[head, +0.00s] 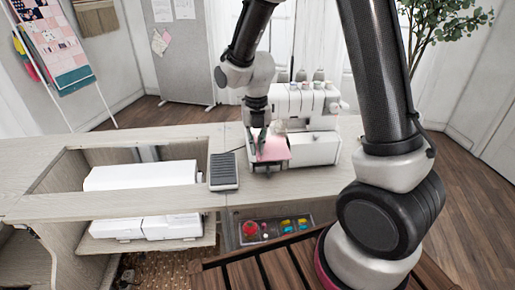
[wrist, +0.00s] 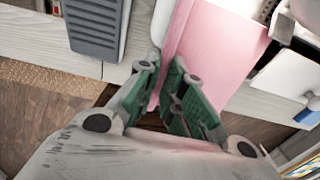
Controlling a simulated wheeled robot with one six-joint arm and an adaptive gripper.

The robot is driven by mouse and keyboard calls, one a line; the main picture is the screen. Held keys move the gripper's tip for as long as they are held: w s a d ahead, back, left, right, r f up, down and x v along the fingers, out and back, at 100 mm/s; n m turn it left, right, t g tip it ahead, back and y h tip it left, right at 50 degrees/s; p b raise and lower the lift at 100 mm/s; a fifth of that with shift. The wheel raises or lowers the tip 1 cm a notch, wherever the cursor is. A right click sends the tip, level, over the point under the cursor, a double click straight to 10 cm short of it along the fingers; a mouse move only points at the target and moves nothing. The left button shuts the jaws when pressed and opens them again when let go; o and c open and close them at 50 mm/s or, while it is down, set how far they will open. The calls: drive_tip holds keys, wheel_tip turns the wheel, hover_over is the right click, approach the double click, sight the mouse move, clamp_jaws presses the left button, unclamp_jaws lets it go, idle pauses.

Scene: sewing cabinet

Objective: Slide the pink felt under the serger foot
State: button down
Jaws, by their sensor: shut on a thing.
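The pink felt (head: 273,150) is a flat pink piece at the front left of the white serger (head: 300,104), on the cabinet top. My gripper (head: 259,152) is shut on the felt's near left part. In the wrist view, the green fingers of my gripper (wrist: 172,98) pinch a raised fold of the pink felt (wrist: 222,50). The felt spreads to the right of the fingers, with its right edge close to the machine. The serger foot is not clearly visible, so I cannot tell whether the felt is under it.
A grey foot pedal (head: 223,171) lies just left of the felt, also in the wrist view (wrist: 95,25). A white sewing machine (head: 140,175) sits in the cabinet opening at left. An open drawer (head: 272,227) below holds a red item and several spools.

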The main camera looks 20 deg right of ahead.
drive_tip(key=shift+w+d+f, duration=0.1)
drive_tip(key=shift+w+d, duration=0.1)
drive_tip(key=shift+w, duration=0.65)
drive_tip(key=shift+w+d+f, duration=0.1)
drive_tip(key=shift+w+d, duration=0.05)
drive_tip(key=shift+w, duration=0.7)
drive_tip(key=shift+d+f, duration=0.15)
drive_tip(key=shift+d, duration=0.05)
drive_tip(key=c, duration=1.5)
unclamp_jaws()
drive_tip(key=shift+o, duration=0.2)
